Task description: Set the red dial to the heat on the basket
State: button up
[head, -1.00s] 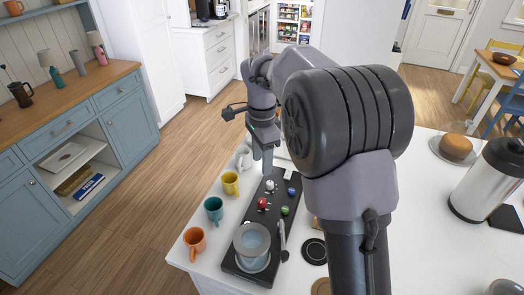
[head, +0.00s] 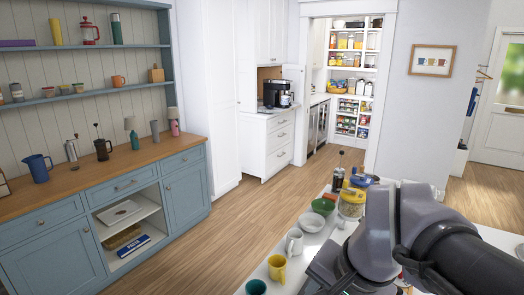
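The red dial and the dark panel that bears it are not in this head view; they lie below its lower edge. A brown, basket-like thing (head: 122,237) lies in the open lower shelf of the blue dresser; no heat mark can be read on it. Small containers, perhaps baskets (head: 347,87), stand on the pantry shelves at the back, too small to read. My arm fills the lower right over the white counter. My gripper is out of view, so whether it is open or shut does not show.
The white counter (head: 318,243) holds a yellow mug (head: 277,267), a white mug (head: 294,242), a teal mug (head: 256,287), bowls and a yellow-lidded jar (head: 352,204). The blue dresser (head: 185,195) stands left. Wooden floor (head: 215,245) between them is clear.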

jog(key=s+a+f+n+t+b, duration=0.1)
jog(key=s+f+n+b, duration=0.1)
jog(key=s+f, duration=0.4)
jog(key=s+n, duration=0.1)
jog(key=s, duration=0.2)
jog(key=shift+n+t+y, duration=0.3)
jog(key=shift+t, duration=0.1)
